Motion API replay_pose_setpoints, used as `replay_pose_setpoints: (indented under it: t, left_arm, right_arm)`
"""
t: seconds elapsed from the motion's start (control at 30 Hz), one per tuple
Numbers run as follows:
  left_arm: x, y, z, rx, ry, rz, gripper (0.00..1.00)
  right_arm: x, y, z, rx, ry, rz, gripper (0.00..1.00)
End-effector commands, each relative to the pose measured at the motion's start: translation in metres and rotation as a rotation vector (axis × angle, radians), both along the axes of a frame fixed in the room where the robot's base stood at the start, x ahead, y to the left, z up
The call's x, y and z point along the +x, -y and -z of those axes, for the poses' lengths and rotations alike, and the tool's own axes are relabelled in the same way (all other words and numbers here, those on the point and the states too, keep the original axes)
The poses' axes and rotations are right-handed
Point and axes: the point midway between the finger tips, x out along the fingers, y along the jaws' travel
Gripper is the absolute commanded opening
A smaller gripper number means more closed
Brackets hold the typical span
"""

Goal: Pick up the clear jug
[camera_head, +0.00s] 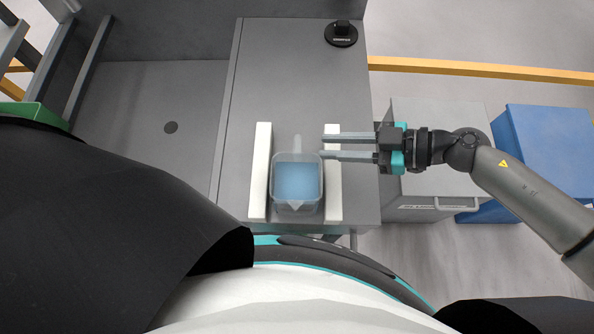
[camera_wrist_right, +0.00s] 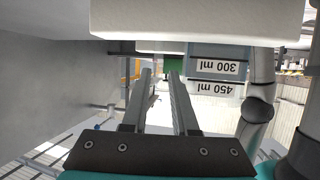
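The clear jug (camera_head: 284,205) stands upright between two white bars on the grey stone slab, with blue liquid inside. Its handle (camera_head: 297,145) points to the far side and its spout to the near side. Its wall with upside-down "300 ml" and "450 ml" labels shows in the right wrist view (camera_wrist_right: 214,87). My right gripper (camera_head: 322,146) comes in from the right, over the right bar, with its fingertips near the jug's far right corner, beside the handle. Its fingers are apart with nothing between them, also in the right wrist view (camera_wrist_right: 160,73). My left gripper is not in view.
A left white bar (camera_head: 260,172) and a right white bar (camera_head: 333,188) flank the jug closely. A black round device (camera_head: 341,36) sits at the slab's far right. A grey cabinet (camera_head: 440,115) and a blue box (camera_head: 548,145) stand to the right.

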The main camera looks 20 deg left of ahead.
Motion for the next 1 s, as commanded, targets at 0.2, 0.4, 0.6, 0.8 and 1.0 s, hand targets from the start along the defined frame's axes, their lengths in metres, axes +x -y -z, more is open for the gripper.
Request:
replay_pose_setpoints:
  t: [0.2,0.4,0.6,0.8,1.0]
  left_arm:
    - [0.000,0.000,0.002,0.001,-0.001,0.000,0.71]
    - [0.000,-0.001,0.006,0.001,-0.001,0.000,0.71]
    - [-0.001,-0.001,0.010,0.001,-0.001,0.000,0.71]
    - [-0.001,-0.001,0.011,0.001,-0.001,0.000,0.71]
    - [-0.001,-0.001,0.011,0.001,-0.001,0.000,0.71]
  right_arm:
    - [-0.002,-0.021,0.009,0.000,0.002,-0.001,0.27]
    - [-0.003,-0.038,0.017,0.001,0.002,-0.003,0.27]
    - [-0.004,-0.063,0.028,0.001,0.001,-0.002,0.27]
    - [-0.004,-0.070,0.031,-0.001,0.002,0.000,0.27]
    - [-0.005,-0.069,0.031,-0.001,0.002,-0.001,0.20]
